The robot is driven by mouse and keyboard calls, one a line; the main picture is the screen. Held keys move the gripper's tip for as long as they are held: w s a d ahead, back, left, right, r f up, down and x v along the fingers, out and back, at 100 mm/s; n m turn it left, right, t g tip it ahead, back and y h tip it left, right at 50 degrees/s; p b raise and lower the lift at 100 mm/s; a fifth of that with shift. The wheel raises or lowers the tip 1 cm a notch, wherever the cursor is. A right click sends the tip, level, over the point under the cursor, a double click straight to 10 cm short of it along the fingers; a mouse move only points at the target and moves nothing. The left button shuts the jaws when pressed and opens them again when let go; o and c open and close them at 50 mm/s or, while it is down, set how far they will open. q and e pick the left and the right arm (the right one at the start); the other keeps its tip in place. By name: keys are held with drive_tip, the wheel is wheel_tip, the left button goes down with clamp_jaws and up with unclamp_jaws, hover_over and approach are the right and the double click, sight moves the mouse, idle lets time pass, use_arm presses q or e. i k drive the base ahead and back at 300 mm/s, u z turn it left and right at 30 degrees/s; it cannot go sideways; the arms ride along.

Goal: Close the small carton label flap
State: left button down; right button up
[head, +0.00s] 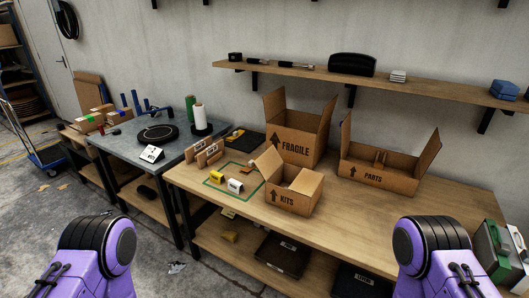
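The small carton marked KITS (297,204) stands upright on the wooden workbench (350,222), near its front edge. A raised flap (268,162) stands up at its back left side, and its top looks open. Whether this is the label flap I cannot tell. Only purple and black links of my arms show, at the bottom left and bottom right corners. Both grippers are out of the picture, and nothing of mine touches the carton.
A taller open carton marked FRAGILE (295,147) stands close behind, and an open PARTS carton (372,179) to the right. Yellow and white small items (235,186) lie left in a green outline. A wall shelf (400,85) hangs above. Bench front right is clear.

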sight(269, 161)
drive_tip(key=k, duration=0.65)
drive_tip(key=u, duration=0.7)
drive_tip(key=i, duration=0.8)
drive_tip(key=u, duration=0.85)
drive_tip(key=i, duration=1.75)
drive_tip(key=z, duration=0.6)
